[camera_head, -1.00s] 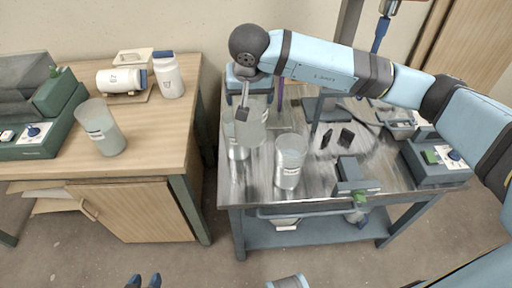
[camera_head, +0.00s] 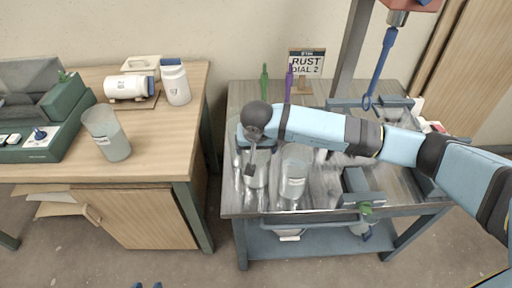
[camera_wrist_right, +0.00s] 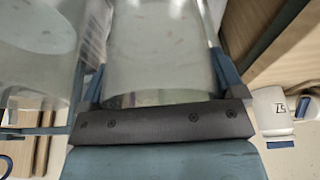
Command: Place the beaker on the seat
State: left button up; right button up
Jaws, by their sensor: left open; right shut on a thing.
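My right gripper (camera_head: 250,163) reaches over the metal table and is shut on a clear, greyish beaker (camera_head: 259,172). The beaker looks upright and low over the table's left part; I cannot tell whether it touches the top. In the right wrist view the held beaker (camera_wrist_right: 158,50) fills the space between the fingers (camera_wrist_right: 160,90). A second similar beaker (camera_head: 293,175) stands just right of it in the head view, and a beaker (camera_wrist_right: 35,45) shows close by in the wrist view. I cannot tell which part is the seat.
The wooden table (camera_head: 160,135) at left holds another beaker (camera_head: 106,135), white jars (camera_head: 174,82) and a green device (camera_head: 45,135).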

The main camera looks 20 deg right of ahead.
jog(key=shift+f, duration=0.15)
jog(key=shift+f, duration=0.15)
jog(key=o, duration=1.8)
